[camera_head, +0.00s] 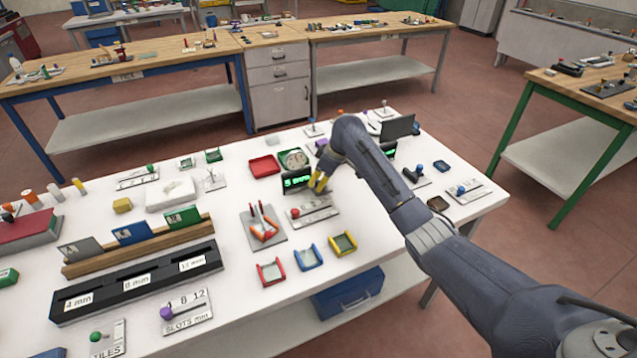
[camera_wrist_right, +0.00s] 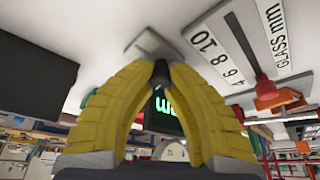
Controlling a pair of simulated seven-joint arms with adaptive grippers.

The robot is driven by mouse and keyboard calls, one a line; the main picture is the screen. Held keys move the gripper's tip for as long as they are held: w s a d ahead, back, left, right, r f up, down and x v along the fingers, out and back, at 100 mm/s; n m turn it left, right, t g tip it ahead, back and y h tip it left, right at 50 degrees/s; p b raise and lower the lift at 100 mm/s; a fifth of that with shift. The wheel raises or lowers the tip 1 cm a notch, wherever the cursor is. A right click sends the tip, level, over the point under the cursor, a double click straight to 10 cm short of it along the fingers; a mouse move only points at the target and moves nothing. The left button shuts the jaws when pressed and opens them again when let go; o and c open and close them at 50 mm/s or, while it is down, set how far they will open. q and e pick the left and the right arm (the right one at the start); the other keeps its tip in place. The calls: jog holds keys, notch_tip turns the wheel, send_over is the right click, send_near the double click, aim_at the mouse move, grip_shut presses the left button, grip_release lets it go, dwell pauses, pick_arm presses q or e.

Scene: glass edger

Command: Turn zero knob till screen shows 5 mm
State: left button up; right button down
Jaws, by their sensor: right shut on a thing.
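The screen (camera_head: 297,181) is a small dark panel with green characters that look like "5 mm". Its green "mm" also shows sideways between the fingers in the right wrist view (camera_wrist_right: 165,110). My right gripper (camera_head: 319,184) has yellow fingers and stands just right of the screen, over the table. In the right wrist view its fingertips (camera_wrist_right: 160,68) are closed together on a small dark knob, which I take for the zero knob. The knob is mostly hidden by the fingers, and a grey-white base (camera_wrist_right: 150,42) shows beyond it. My left gripper is not in view.
A plate marked "GLASS mm" (camera_wrist_right: 213,47) with a red knob (camera_head: 295,213) lies close by. A second screen (camera_head: 390,149) is partly behind my right arm.

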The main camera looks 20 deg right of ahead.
jog(key=shift+r+n+y, duration=0.1)
jog(key=shift+n+y, duration=0.2)
jog(key=shift+n, duration=0.5)
jog(key=shift+a, duration=0.1)
jog(key=c, duration=1.2)
grip_release()
jog(key=shift+c, duration=0.2)
jog(key=v, duration=1.1)
jog(key=shift+r, duration=0.45)
jog(key=shift+w, duration=0.15)
jog(key=shift+d, duration=0.25)
